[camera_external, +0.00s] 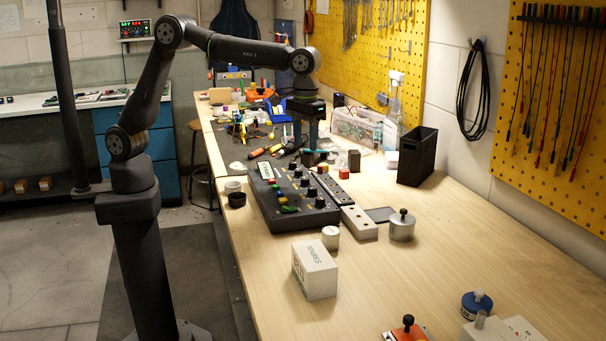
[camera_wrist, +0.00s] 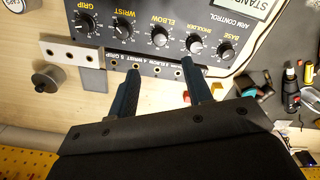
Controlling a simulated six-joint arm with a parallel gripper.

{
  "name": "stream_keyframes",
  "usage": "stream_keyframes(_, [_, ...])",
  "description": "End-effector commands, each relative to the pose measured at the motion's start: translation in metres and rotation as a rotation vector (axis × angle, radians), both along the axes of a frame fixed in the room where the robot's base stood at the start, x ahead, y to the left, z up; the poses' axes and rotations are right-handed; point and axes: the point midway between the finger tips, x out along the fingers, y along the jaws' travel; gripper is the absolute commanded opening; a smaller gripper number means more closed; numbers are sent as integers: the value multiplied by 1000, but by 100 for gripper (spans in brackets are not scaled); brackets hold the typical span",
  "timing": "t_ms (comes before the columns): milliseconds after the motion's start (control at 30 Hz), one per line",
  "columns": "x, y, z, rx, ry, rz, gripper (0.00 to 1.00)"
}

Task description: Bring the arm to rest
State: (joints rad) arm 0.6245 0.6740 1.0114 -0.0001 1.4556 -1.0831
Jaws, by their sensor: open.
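My gripper (camera_external: 306,140) hangs pointing down over the bench, above the far end of a black control box (camera_external: 290,212). In the wrist view my gripper (camera_wrist: 156,76) has its two fingers apart with nothing between them. The box (camera_wrist: 150,12) there shows a row of knobs marked GRIP, WRIST, ELBOW, SHOULDER and BASE. A white plate (camera_wrist: 238,5) on it reads "STAND", with the rest cut off. A strip with small sockets (camera_wrist: 150,69) runs along the box's edge, partly hidden by the fingers.
A white SPARES box (camera_external: 315,270), a grey block with holes (camera_external: 359,222) and a knobbed metal weight (camera_external: 402,227) stand nearer. A black open bin (camera_external: 417,156) is to the right. Tools clutter the far bench.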

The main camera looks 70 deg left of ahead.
Motion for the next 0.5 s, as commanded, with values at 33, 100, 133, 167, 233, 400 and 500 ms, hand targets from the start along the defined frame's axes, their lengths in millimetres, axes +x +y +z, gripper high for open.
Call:
stream_keyframes(33, [0,0,-11,2,3,0,46])
stream_keyframes(100, [0,0,-25,2,3,0,46])
stream_keyframes(133, [-1,1,-32,3,4,0,46])
stream_keyframes(167, [-1,0,-38,3,4,0,46])
stream_keyframes(233, [-1,1,-51,3,4,0,46])
stream_keyframes(400, [-1,0,-81,2,3,0,46])
stream_keyframes(500, [0,0,-93,1,2,0,46])
